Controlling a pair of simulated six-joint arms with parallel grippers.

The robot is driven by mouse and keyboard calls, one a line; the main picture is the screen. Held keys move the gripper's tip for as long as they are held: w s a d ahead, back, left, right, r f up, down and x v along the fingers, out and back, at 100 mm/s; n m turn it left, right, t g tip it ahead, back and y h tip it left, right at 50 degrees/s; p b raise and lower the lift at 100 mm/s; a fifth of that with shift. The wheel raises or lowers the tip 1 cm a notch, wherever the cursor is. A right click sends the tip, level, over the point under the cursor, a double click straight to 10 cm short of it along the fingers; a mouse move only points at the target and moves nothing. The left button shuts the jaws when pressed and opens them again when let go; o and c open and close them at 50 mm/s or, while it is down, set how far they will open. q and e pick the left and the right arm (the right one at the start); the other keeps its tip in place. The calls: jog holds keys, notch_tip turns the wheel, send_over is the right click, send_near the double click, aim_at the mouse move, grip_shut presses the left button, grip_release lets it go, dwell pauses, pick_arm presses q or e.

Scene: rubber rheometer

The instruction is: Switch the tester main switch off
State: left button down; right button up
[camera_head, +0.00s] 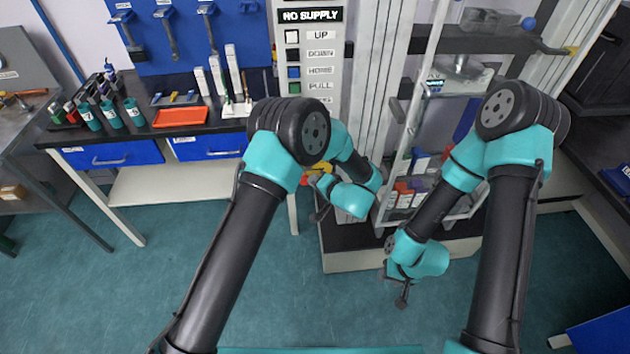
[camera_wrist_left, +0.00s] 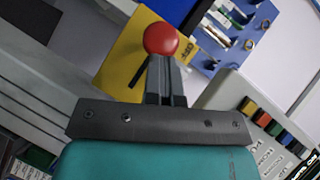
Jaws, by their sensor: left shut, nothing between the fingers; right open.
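The main switch is a red round knob on a yellow plate. In the left wrist view the red knob (camera_wrist_left: 161,38) shows just beyond the fingertips, in front of the yellow plate (camera_wrist_left: 125,62). In the head view the yellow plate (camera_head: 320,167) is mostly hidden behind my left arm. My left gripper (camera_head: 318,213) is shut and empty; its fingers also show in the left wrist view (camera_wrist_left: 165,72), pointing at the knob. I cannot tell whether they touch it. The tester display (camera_head: 310,15) reads NO SUPPLY. My right gripper (camera_head: 402,295) is open, away from the switch.
Below the display is a button column (camera_head: 293,60) with labels such as UP, DOWN, HOME and PULL. A glazed tester frame (camera_head: 424,95) stands to its right. A bench with an orange tray (camera_head: 181,117) and teal cups is at left. The floor in front is clear.

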pick_arm(q)
jog(key=v, duration=0.7)
jog(key=shift+s, duration=0.15)
jog(key=shift+d+r, duration=0.15)
